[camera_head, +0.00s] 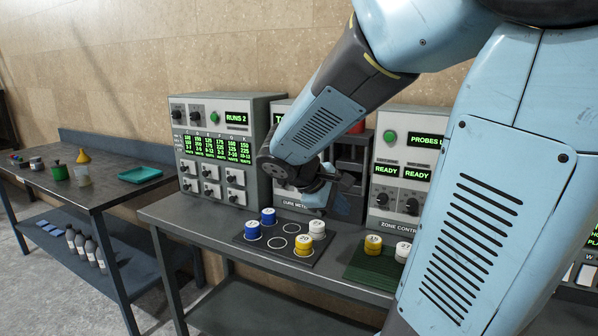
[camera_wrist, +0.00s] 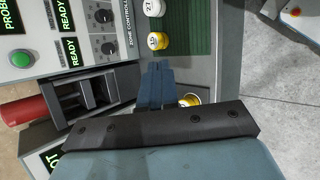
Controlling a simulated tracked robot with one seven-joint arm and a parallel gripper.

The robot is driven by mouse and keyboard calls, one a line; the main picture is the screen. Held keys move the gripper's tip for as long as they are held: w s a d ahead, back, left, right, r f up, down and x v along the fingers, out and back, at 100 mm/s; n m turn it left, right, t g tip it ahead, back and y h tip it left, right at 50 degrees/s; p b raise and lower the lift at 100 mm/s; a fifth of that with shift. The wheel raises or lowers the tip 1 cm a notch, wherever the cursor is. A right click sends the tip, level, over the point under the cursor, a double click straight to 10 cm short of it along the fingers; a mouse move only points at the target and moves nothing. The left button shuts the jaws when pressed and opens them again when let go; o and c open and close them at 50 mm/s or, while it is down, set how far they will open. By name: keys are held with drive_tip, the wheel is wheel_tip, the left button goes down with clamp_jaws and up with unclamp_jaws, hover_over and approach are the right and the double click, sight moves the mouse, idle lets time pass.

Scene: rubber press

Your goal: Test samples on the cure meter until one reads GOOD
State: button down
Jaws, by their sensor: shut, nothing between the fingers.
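The cure meter (camera_head: 296,203) stands at the back of the bench, mostly hidden behind my arm; its readout cannot be read. In front of it lies a dark sample mat (camera_head: 255,254) with ringed places. It bears two blue samples (camera_head: 268,216), a white sample (camera_head: 317,228) and a yellow sample (camera_head: 303,245). A yellow sample (camera_head: 373,244) and a white sample (camera_head: 402,251) stand on a green mat (camera_head: 366,268) to the right. My gripper (camera_wrist: 152,88) is shut and empty in front of the meter; a yellow-rimmed sample (camera_wrist: 189,100) shows beside its fingers in the wrist view.
A panel reading RUNS 2 (camera_head: 238,118) with several knobs stands left of the meter. The zone control box (camera_head: 388,150) with a green button and READY displays stands right.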

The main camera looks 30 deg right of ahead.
drive_tip(key=s+a+r+m+t+y, duration=0.2)
drive_tip(key=s+a+m+y, duration=0.1)
drive_tip(key=a, duration=0.3)
drive_tip(key=s+a+r+m+t+y, duration=0.2)
drive_tip(key=s+a+m+y, duration=0.1)
drive_tip(key=s+a+y, duration=0.2)
drive_tip(key=shift+s+a+r+m+t+y, duration=0.3)
drive_tip(key=shift+s+a+r+m+y, duration=0.1)
drive_tip(key=shift+s+a, duration=0.45)
